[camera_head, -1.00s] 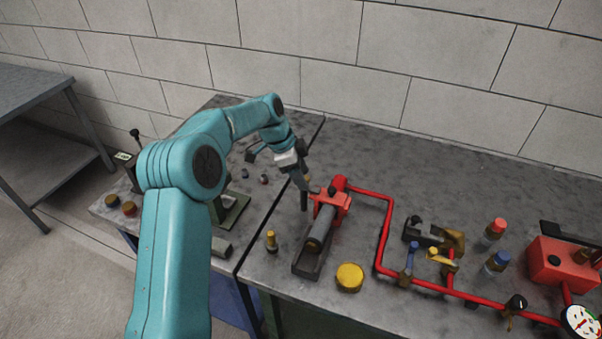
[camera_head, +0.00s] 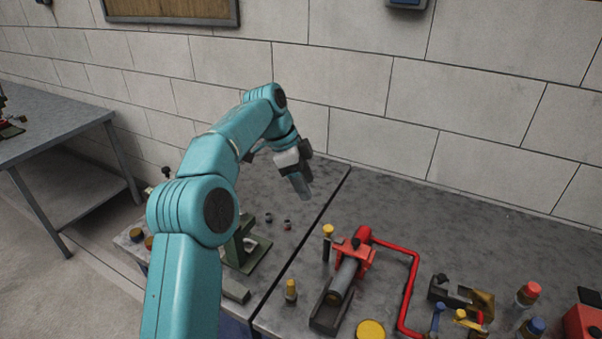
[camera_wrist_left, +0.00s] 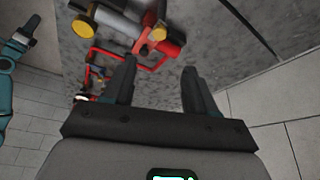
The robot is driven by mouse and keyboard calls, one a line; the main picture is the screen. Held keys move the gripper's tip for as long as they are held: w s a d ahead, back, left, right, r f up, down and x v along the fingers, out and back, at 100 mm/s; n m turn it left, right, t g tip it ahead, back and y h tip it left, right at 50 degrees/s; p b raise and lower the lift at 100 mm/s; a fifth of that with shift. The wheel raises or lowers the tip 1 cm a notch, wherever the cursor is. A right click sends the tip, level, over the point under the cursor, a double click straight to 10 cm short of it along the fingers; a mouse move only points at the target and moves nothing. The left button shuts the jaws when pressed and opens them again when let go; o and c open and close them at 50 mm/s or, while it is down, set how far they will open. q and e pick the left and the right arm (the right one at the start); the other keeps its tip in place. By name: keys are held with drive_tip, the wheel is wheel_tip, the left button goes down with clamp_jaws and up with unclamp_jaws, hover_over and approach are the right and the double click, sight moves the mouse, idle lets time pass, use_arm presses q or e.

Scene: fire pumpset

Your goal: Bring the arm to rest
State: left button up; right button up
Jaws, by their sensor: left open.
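My left arm is teal and comes in from the lower left of the head view. Its left gripper (camera_head: 301,187) hangs in the air above the back of the workbench, clear of the red pump fixture. In the left wrist view the two fingers of the left gripper (camera_wrist_left: 158,85) stand apart with nothing between them. The red fixture (camera_head: 357,252) with its grey cylinder lies on the bench to the right of and nearer than the gripper; it also shows in the left wrist view (camera_wrist_left: 155,45). My right gripper is not in the head view.
The workbench (camera_head: 420,215) carries red piping (camera_head: 412,285), a yellow cap (camera_head: 370,330), bottles with red and blue caps, and a green stand (camera_head: 245,245). A second table (camera_head: 60,130) stands at the left. The brick wall (camera_head: 370,110) rises behind the bench.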

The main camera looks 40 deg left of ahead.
use_arm(q)
drive_tip(key=shift+v, duration=1.15)
